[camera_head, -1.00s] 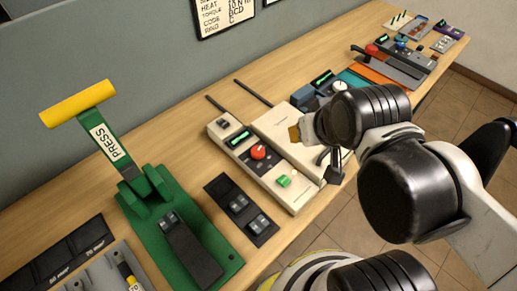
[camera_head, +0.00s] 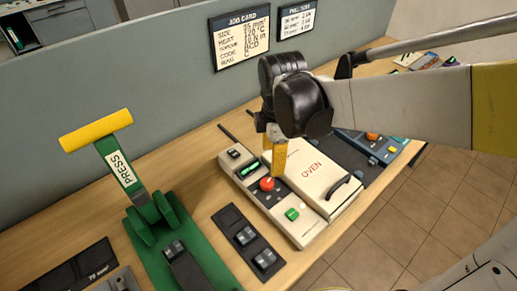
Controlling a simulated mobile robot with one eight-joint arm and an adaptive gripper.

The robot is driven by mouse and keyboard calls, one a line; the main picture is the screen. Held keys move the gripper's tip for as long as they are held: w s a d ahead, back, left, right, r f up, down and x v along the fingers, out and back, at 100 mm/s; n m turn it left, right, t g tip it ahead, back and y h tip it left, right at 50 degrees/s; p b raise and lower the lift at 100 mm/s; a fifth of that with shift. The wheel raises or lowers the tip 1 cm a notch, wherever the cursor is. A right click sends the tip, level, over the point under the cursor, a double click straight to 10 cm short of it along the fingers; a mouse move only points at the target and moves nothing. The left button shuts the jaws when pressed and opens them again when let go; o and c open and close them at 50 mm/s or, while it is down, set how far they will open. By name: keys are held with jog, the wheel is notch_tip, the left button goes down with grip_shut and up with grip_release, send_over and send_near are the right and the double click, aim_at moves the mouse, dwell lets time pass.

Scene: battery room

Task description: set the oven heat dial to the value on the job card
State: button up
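The oven's pale control box (camera_head: 232,157) carries a red dial (camera_head: 267,184), a small green display (camera_head: 250,169) and a green button (camera_head: 292,214). The display's digits are too small to read. The cream lid marked OVEN (camera_head: 318,183) is to its right. My gripper (camera_head: 277,172) points down with its yellow fingers just above and beside the red dial. I cannot tell whether they touch it, and the finger gap is hidden. The job card (camera_head: 240,37) hangs on the grey partition; its HEAT line appears to read 120 °C.
A green press (camera_head: 165,218) with a yellow handle stands to the left. A dark panel with grey blocks (camera_head: 228,219) lies in front of the control box. A blue-grey device (camera_head: 368,148) is right of the oven. A second card (camera_head: 300,19) hangs beside the job card.

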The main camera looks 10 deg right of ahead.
aim_at(266, 183)
jog(key=f+n+b, duration=0.1)
jog(key=f, duration=0.3)
jog(key=f+b, duration=0.2)
jog(key=f, duration=0.2)
jog(key=w+a+f+n+b, duration=0.1)
jog(key=f, duration=0.3)
jog(key=shift+f+n+g, duration=0.3)
jog(key=shift+g, duration=0.1)
jog(key=shift+c, duration=0.4)
jog(key=c, duration=1.1)
